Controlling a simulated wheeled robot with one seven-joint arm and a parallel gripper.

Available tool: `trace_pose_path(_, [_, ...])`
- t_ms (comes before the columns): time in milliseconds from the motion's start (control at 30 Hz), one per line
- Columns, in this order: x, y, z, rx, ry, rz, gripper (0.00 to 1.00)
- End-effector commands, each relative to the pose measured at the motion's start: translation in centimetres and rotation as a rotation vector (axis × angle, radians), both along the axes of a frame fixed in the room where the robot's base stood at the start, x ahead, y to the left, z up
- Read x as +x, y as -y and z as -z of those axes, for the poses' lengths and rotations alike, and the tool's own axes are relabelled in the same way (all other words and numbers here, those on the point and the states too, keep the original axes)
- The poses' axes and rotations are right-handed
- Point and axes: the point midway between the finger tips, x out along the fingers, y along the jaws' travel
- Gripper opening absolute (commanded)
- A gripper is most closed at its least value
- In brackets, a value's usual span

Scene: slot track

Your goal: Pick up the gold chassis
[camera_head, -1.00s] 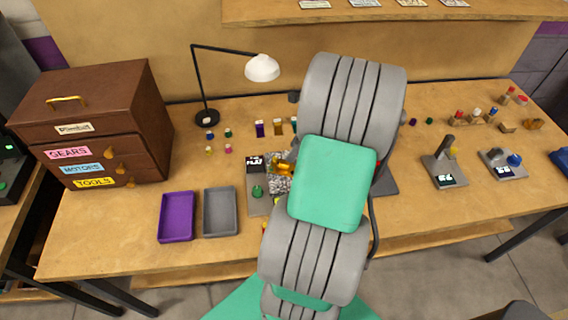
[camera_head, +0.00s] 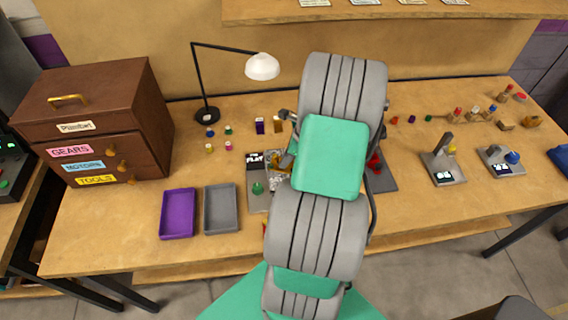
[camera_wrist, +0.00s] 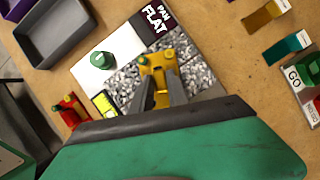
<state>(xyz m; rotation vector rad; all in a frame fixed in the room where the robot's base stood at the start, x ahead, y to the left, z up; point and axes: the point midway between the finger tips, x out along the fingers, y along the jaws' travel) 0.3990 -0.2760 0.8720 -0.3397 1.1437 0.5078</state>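The gold chassis (camera_wrist: 158,76) sits between the two fingers of my gripper (camera_wrist: 160,86) in the wrist view. The fingers are close against its sides, and it shows over a speckled grey patch of the pan flat board (camera_wrist: 92,72). In the head view, a bit of the gold chassis (camera_head: 292,147) shows at the left edge of my arm, above the board (camera_head: 255,198). My arm hides the fingers there. The gap between chassis and board is hard to judge.
A green knob (camera_wrist: 102,59) stands on the board. A grey tray (camera_head: 236,210) and purple tray (camera_head: 163,218) lie to the left, by a brown cabinet (camera_head: 150,110). A lamp (camera_head: 262,67) stands behind. Teal (camera_wrist: 287,46) and gold (camera_wrist: 264,16) blocks lie beyond the board.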

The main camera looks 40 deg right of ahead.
Motion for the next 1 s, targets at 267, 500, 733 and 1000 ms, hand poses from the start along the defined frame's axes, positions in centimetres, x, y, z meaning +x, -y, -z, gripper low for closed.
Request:
trace_pose_path(267, [0.0, 0.0, 0.0, 0.0, 0.0, 0.0, 0.0])
trace_pose_path(500, [0.0, 0.0, 0.0, 0.0, 0.0, 0.0, 0.0])
trace_pose_path(733, [0.0, 0.0, -0.1, 0.0, 0.0, -0.001, 0.0])
trace_pose_path(1000, [0.0, 0.1, -2.0, -0.003, 0.002, -0.002, 0.0])
